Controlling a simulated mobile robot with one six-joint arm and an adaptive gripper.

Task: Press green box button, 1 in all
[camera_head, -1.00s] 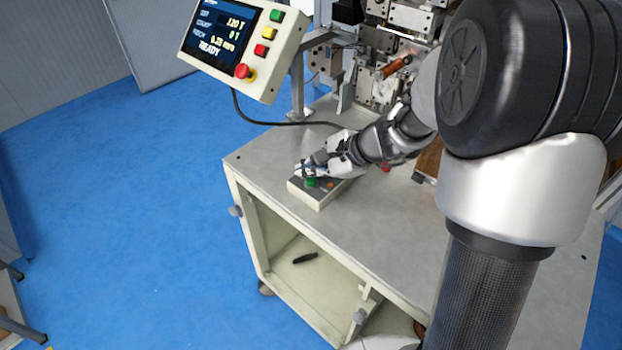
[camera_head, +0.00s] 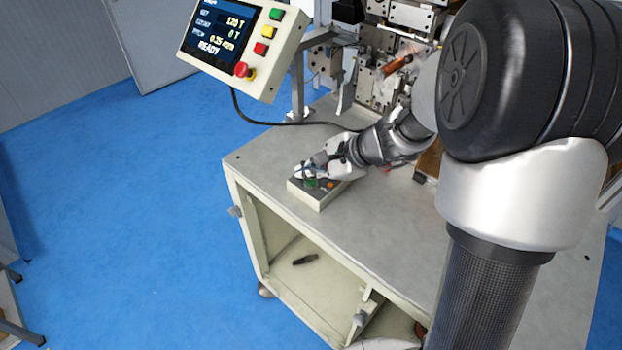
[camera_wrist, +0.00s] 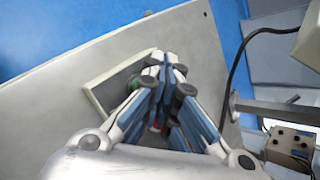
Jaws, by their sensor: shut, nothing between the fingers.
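The green box button (camera_head: 311,183) sits on top of a small grey and cream control box (camera_head: 318,198) near the left edge of the bench. An orange button shows to its right on the same box. My gripper (camera_head: 299,172) is shut and empty, with its fingertips at the box, right beside or over the green button. In the wrist view the green button (camera_wrist: 133,83) shows partly behind the left finger of my gripper (camera_wrist: 166,62). I cannot tell whether the fingertips touch the button or whether it is pressed down.
The bench top (camera_head: 370,225) is clear in front of the box. A tilted display panel (camera_head: 240,45) with its own green, yellow and red buttons stands behind on a post. Its black cable (camera_head: 270,122) runs across the bench. Winder machinery (camera_head: 385,60) is at the back.

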